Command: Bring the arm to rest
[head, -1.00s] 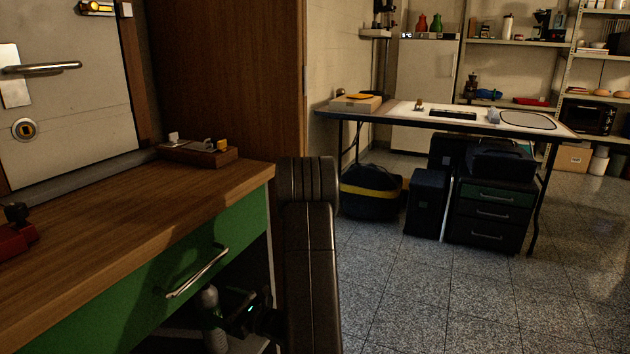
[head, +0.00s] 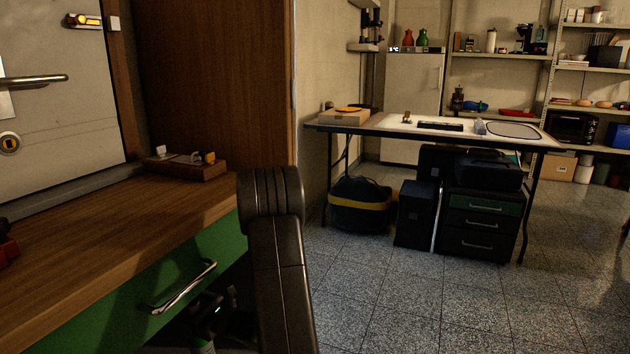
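A dark link of my arm (head: 274,255) stands upright in the middle of the head view, leaning slightly, just right of the wooden desk's end. Lower left of it, a dark part of my arm with a small green light (head: 217,308) shows below the desk drawer's handle. My gripper's fingers cannot be made out there, so I cannot tell whether they are open or shut, or whether they hold anything.
The wooden desk (head: 100,225) with its green drawer front (head: 215,250) is close on the left, bearing a wooden key box (head: 187,171). A white-topped table (head: 385,123) stands farther back, with dark cases (head: 415,215) beneath. Open tiled floor (head: 430,310) lies on the right.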

